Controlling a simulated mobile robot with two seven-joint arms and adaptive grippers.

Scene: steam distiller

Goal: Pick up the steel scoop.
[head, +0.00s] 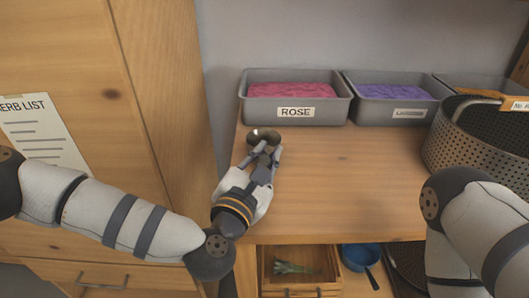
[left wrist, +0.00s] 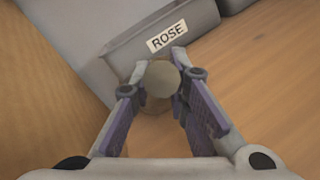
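The steel scoop (head: 264,136) shows in the head view as a small, round, shiny dark bowl near the left end of the wooden counter, in front of the rose bin. My left gripper (head: 263,152) is right at it, its fingers pointing toward the bowl. In the left wrist view the scoop (left wrist: 161,78) is a round grey-brown shape between the tips of my left gripper (left wrist: 158,68). The fingers stand apart; I cannot tell whether either touches it. The scoop's handle is not clearly visible. My right arm is at the right, its gripper out of view.
A grey bin of pink petals labelled ROSE (head: 295,98) stands behind the scoop, beside a bin of purple material (head: 392,100). A perforated metal basket (head: 478,142) stands at right. A blue pan (head: 361,257) sits below the counter. The counter's middle (head: 350,180) is clear.

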